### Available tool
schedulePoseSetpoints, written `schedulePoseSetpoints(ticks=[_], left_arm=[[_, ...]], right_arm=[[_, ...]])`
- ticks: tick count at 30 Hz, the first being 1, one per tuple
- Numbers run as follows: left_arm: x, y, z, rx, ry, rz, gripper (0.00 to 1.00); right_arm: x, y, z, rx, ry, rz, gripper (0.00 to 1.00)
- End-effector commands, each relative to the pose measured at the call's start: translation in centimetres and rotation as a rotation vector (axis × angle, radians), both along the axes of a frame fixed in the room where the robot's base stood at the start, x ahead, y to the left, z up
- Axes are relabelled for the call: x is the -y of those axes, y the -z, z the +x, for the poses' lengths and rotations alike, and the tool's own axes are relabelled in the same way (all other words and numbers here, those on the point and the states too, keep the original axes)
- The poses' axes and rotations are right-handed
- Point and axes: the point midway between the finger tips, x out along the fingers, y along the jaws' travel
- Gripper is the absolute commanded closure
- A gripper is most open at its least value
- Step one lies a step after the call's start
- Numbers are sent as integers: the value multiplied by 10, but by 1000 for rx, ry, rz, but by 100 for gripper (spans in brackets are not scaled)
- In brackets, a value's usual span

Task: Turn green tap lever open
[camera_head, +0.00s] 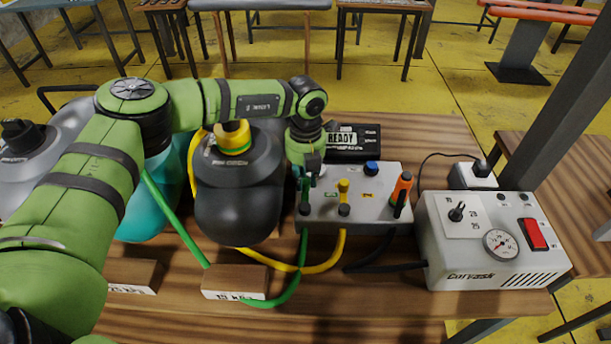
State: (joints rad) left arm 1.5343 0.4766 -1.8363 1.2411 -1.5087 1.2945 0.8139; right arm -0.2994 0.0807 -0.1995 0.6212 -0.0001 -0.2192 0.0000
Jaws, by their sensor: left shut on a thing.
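A grey manifold box (342,212) stands on the wooden bench with a row of tap levers. The green tap lever (305,192) is at its left end, largely covered by my left gripper. My left gripper (308,176) points down over it and is shut on the lever. A green hose (303,250) leaves the box below this lever. A yellow tap lever (343,190) stands upright beside it, with a yellow hose below. An orange lever (402,187) is at the right end and leans slightly. My right gripper is not in view.
A pump unit (480,270) with a gauge and red switch stands right of the box. A READY display (353,142) is behind. A dark inflatable (239,190) and a teal one (150,220) lie left. Wooden blocks (235,279) are in front.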

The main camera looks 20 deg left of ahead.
Motion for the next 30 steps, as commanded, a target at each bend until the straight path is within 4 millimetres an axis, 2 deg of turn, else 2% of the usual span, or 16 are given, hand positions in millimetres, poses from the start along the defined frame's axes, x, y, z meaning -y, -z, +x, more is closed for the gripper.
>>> schedulePoseSetpoints(ticks=[11, 30], left_arm=[[7, 2, 2, 3, 118, -3, 100], [38, 2, -1, 7, 695, -2, 100]], right_arm=[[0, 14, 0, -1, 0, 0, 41], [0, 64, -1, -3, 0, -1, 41]])
